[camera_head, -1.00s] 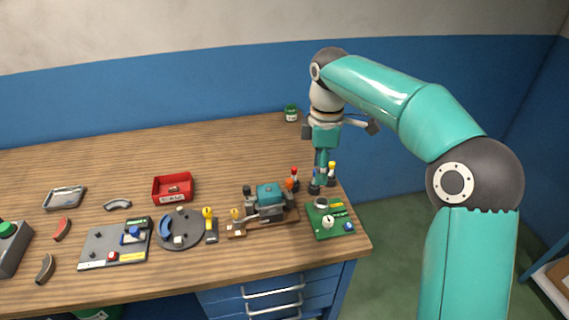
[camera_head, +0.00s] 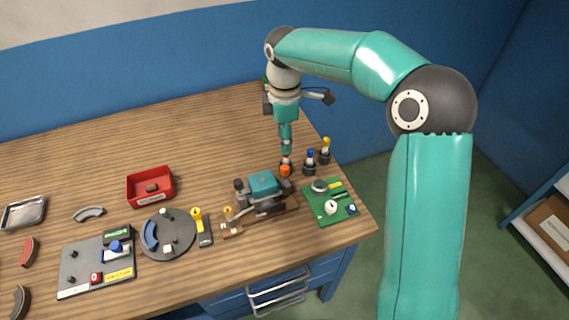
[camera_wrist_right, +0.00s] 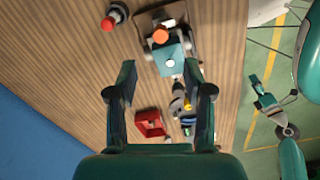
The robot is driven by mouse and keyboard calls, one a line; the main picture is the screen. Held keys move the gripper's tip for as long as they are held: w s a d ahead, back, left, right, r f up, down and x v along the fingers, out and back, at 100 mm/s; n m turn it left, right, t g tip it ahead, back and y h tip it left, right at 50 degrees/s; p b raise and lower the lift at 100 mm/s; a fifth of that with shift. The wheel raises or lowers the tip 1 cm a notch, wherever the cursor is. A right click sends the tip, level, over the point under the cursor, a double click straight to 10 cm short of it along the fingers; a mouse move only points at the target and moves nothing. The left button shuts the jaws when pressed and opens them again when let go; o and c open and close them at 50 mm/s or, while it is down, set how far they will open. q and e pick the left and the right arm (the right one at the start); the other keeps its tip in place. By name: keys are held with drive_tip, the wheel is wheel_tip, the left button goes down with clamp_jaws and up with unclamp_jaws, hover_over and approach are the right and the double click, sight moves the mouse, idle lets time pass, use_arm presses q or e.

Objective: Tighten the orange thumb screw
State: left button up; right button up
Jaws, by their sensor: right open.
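The orange thumb screw (camera_head: 285,170) sits on the teal-topped vise-like device (camera_head: 263,184) near the right end of the workbench. In the right wrist view the screw (camera_wrist_right: 160,35) shows beyond the fingertips, next to the device's teal block (camera_wrist_right: 172,58). My right gripper (camera_head: 286,150) points down just behind the screw in the head view. Its two fingers (camera_wrist_right: 160,80) are apart in the wrist view, with nothing between them. My left gripper is outside the head view; a small teal and dark part (camera_wrist_right: 267,100) in the wrist view may be it.
Red-, blue- (camera_head: 310,162) and yellow-topped (camera_head: 325,151) tools stand behind the device; the red one is close to my right fingers. A green board (camera_head: 331,202) lies to the right. A round dark plate (camera_head: 168,233) and red bin (camera_head: 151,187) lie left. The back of the bench is clear.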

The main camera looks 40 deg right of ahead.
sight(285, 167)
wheel_tip(285, 167, down, 11)
drive_tip(key=shift+r+p, duration=0.2)
drive_tip(key=shift+p, duration=0.45)
